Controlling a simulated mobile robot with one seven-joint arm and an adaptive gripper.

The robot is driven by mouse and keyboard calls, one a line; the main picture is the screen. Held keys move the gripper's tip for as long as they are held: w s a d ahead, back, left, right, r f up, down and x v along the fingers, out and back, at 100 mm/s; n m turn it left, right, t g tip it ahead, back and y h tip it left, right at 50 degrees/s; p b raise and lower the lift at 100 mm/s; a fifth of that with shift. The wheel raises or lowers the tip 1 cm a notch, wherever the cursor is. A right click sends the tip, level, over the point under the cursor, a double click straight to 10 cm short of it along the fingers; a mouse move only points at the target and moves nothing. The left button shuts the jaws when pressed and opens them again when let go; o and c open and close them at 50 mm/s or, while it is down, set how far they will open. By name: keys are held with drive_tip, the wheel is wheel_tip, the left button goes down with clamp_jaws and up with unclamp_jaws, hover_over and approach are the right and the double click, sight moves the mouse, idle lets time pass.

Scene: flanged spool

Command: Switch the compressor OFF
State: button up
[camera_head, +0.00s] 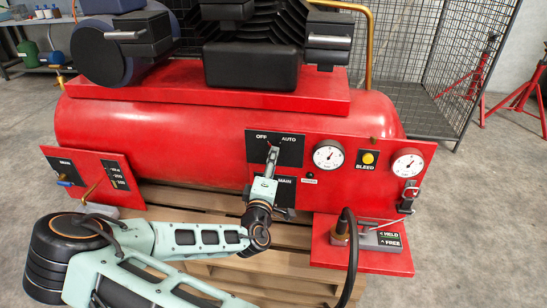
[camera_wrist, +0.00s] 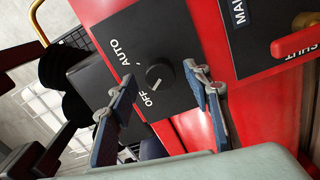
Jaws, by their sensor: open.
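The red compressor (camera_head: 220,135) stands on a wooden pallet. Its black OFF/AUTO panel (camera_head: 290,152) is on the front, with OFF at the left and AUTO at the right. In the wrist view the panel (camera_wrist: 185,30) appears tilted, with a round dark knob (camera_wrist: 158,77) between my fingers. I cannot tell surely which label the knob points at. My gripper (camera_head: 272,152) is in front of this panel and hides most of the knob in the head view. In the wrist view my gripper (camera_wrist: 160,73) is open, one finger on each side of the knob; contact is not clear.
A MAIN panel (camera_head: 286,190) with a red lever (camera_wrist: 295,45) sits just below. Gauges (camera_head: 328,155), a yellow BLEED button (camera_head: 368,158) and a latch (camera_head: 408,197) are to the right. A HELD/FREE block (camera_head: 377,240) and black hose (camera_head: 352,255) stand at lower right.

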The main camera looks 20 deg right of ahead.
drive_tip(key=v, duration=0.8)
drive_tip(key=shift+s+a, duration=0.2)
